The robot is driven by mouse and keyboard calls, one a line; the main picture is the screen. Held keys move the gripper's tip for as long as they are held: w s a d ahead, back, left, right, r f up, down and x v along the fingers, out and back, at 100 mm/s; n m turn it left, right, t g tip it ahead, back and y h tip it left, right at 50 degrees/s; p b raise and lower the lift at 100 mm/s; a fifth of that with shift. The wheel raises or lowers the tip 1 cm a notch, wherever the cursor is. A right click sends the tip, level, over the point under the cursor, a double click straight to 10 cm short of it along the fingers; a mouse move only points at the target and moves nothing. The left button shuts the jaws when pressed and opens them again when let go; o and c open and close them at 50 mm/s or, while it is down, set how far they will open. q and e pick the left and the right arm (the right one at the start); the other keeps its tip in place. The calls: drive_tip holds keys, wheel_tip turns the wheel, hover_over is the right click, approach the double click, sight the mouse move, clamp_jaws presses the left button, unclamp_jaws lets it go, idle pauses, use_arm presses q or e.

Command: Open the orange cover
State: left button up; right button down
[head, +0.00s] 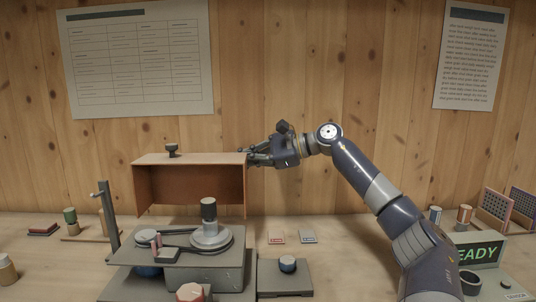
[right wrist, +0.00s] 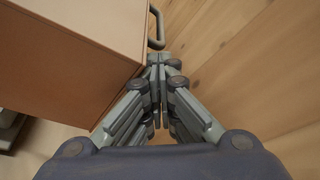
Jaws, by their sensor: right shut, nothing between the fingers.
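The orange cover (head: 190,185) stands raised behind the grey machine, its hollow inside facing me and its flat top (head: 190,158) level. A small dark handle (head: 171,150) sticks up from the top. In the right wrist view the cover (right wrist: 70,60) fills the left, with a grey bar handle (right wrist: 157,25) just beyond the fingertips. My right gripper (head: 250,155) is at the cover's upper right corner; its fingers (right wrist: 158,62) are shut and empty, close beside the cover. I cannot tell whether they touch it. My left gripper is out of view.
The machine's round hub (head: 210,237) stands below and before the cover. A grey post (head: 108,215) is on the left. A pad with a dark knob (head: 287,264) and a READY display (head: 478,252) are on the right. The wooden wall is close behind.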

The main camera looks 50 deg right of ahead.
drive_tip(key=v, duration=0.7)
drive_tip(key=shift+s+d, duration=0.25)
drive_tip(key=shift+s, duration=0.05)
drive_tip(key=shift+r, duration=0.15)
